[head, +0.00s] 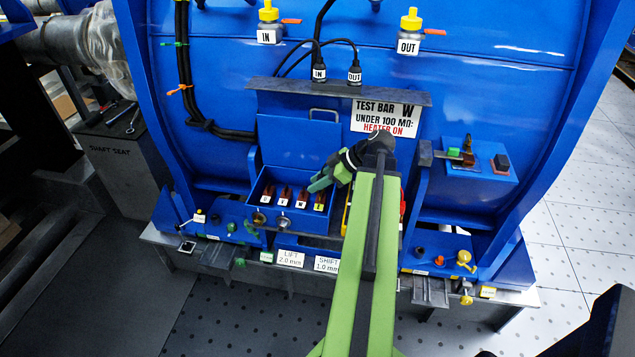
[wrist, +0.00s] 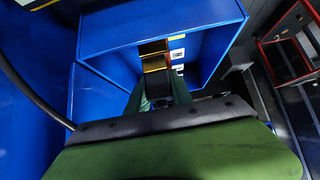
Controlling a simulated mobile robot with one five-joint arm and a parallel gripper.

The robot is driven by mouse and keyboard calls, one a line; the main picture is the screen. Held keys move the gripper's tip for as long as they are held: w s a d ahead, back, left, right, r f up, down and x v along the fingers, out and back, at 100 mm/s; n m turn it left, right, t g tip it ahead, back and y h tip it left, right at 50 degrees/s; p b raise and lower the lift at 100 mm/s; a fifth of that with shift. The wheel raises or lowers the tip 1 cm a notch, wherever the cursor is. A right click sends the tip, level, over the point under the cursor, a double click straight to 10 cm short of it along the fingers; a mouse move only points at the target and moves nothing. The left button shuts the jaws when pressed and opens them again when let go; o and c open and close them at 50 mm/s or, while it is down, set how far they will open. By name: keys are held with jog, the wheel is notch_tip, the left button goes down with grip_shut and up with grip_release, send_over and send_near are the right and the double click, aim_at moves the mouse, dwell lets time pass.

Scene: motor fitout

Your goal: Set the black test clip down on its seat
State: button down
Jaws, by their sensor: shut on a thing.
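My gripper (head: 320,183) reaches into the right end of an open blue terminal box (head: 262,190) in the head view. In the wrist view my gripper (wrist: 158,95) is shut on a dark block (wrist: 158,80), which looks like the black test clip. The clip lies close to copper-coloured bars (wrist: 154,63) in the box; I cannot tell whether it touches them. In the head view the bars (head: 285,196) stand in a row with small white labels, one label yellowish. The clip is not clear there, and I cannot pick out its seat.
The raised blue lid (head: 290,143) stands behind the box. A sign reading TEST BAR W (head: 385,117) is above. A yellow-edged object (head: 347,215) is mostly hidden behind my arm. A small blue shelf (head: 480,165) is at right. A red-edged frame (wrist: 288,50) shows in the wrist view.

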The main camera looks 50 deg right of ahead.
jog(key=shift+f+b, duration=1.45)
jog(key=shift+f, duration=0.1)
jog(key=c, duration=1.1)
grip_release()
jog(key=shift+r, duration=0.1)
jog(key=shift+o, duration=0.2)
jog(key=p+v, duration=1.2)
jog(key=v, duration=0.5)
jog(key=shift+s+r, duration=0.1)
